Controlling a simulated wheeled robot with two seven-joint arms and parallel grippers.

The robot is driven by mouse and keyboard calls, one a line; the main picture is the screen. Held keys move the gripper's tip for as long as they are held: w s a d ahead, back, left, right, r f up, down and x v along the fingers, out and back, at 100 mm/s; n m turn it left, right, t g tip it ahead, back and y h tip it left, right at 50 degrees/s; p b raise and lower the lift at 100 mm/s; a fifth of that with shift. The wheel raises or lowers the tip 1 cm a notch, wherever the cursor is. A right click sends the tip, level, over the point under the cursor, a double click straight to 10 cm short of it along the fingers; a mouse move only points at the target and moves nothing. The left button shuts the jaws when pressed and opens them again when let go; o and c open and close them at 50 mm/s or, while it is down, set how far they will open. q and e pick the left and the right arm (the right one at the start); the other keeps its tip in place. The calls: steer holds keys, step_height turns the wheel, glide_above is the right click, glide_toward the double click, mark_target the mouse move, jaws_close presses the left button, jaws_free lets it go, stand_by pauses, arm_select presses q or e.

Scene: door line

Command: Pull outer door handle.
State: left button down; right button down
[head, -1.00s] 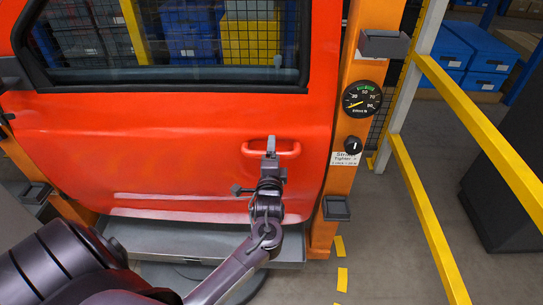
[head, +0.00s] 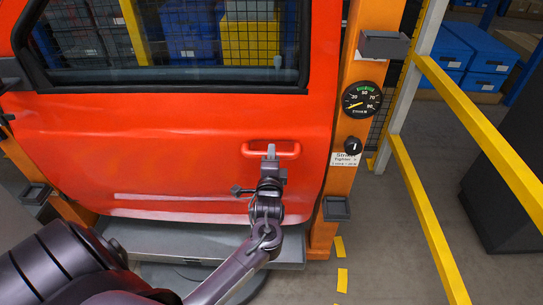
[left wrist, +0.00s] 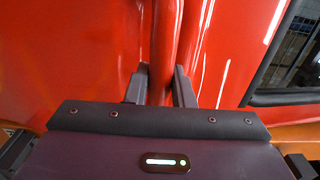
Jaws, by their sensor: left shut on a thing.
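The red outer door handle (head: 287,149) is a horizontal bar on the right side of the red door (head: 150,150), below the window. My left gripper (head: 270,152) is at the handle's middle, coming up from below. In the left wrist view, the handle (left wrist: 162,50) runs between the two dark fingers of my left gripper (left wrist: 160,86), which is shut on it. The fingers hide part of the bar in the head view. My right gripper is in neither view.
An orange post (head: 340,190) with a round gauge (head: 362,99) and a black knob (head: 353,146) stands just right of the door. A yellow rail (head: 480,120) runs farther right. A grey ledge (head: 190,240) lies under the door.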

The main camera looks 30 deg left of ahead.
arm_select(q)
steer(key=shift+s+d+p, duration=0.15)
steer(key=shift+s+p, duration=0.1)
steer(key=shift+p, duration=0.05)
steer(key=shift+s+d+p, duration=0.25)
steer(key=shift+s+p, duration=0.1)
steer(key=shift+s, duration=0.1)
steer(key=shift+s+d, duration=0.1)
steer(key=shift+s+d+f, duration=0.15)
steer(key=shift+s, duration=0.05)
stand_by(0.7)
steer(key=shift+w+a+p, duration=0.25)
steer(key=shift+w+p, duration=0.05)
steer(key=shift+w, duration=0.15)
stand_by(0.3)
jaws_free()
steer(key=shift+a, duration=0.1)
stand_by(0.3)
